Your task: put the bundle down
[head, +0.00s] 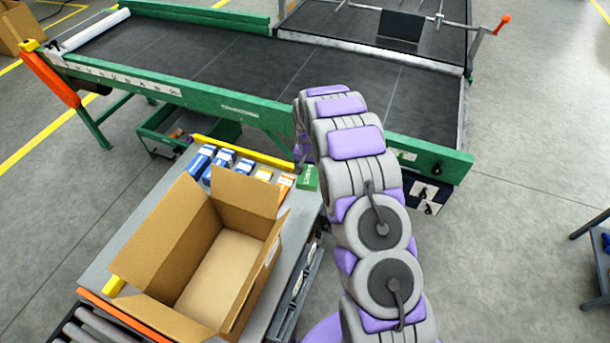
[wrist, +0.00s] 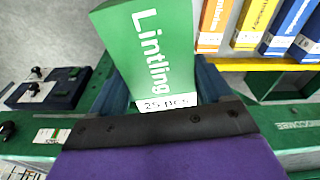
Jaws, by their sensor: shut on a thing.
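The bundle is a green pack (wrist: 150,50) marked "Lintling" with a white "25 pcs" label. My gripper (wrist: 163,80) is shut on it in the wrist view, one finger on each side. In the head view the bundle (head: 308,179) shows as a small green block at the right end of a row of packs, by the table's right edge. My arm hides the gripper in the head view. I cannot tell whether the bundle touches the table.
Blue, yellow and orange packs (head: 220,165) stand in a row along a yellow rail (head: 243,151). An open cardboard box (head: 160,240) fills most of the grey table (head: 130,215). Beyond is the green-framed conveyor (head: 250,65), its dark belt empty.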

